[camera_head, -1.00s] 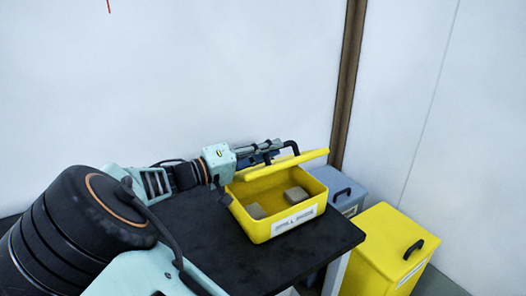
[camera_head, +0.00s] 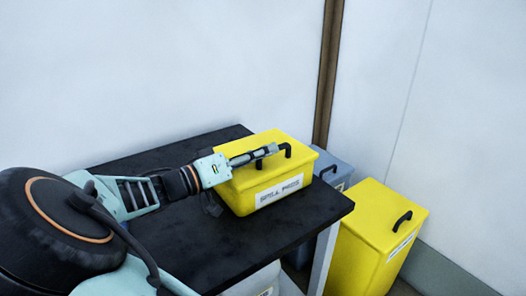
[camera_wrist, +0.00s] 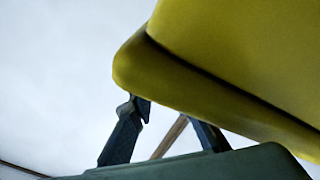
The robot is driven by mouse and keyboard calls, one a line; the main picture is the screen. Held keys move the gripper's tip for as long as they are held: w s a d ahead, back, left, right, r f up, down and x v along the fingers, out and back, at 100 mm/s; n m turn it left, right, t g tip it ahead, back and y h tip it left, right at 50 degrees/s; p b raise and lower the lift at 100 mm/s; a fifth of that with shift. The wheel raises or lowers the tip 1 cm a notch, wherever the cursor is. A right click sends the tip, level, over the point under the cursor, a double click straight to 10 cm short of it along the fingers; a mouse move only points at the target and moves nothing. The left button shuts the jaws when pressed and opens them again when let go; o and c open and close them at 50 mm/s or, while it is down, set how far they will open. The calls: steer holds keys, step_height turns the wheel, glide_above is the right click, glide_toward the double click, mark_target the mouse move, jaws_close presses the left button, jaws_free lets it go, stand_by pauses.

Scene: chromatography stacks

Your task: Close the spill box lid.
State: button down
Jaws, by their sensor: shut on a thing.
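The yellow spill box (camera_head: 250,200) stands on the black table with its labelled front facing me. Its yellow lid (camera_head: 262,145) lies flat over the box top, and the inside is hidden. A black handle (camera_head: 286,149) stands on the lid. My gripper (camera_head: 268,151) reaches over the lid from the left, with its fingertips at the handle, and is shut on it. In the wrist view the yellow lid edge (camera_wrist: 160,80) fills the upper right, with a dark line between lid and box. The dark fingers (camera_wrist: 122,135) show below it; the grip itself is hidden there.
A yellow bin (camera_head: 372,240) with a black handle and a grey-blue bin (camera_head: 335,172) stand to the right of the table. White walls close off the back.

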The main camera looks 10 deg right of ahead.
steer(key=shift+s+d+f, duration=0.15)
steer(key=shift+s+f, duration=0.2)
steer(key=c, duration=2)
jaws_free()
steer(key=shift+s, duration=0.15)
steer(key=shift+o, duration=0.2)
steer(key=shift+r, duration=0.1)
steer(key=shift+a, duration=0.45)
steer(key=v, duration=1.1)
steer(key=shift+a, duration=0.2)
steer(key=shift+r, duration=0.1)
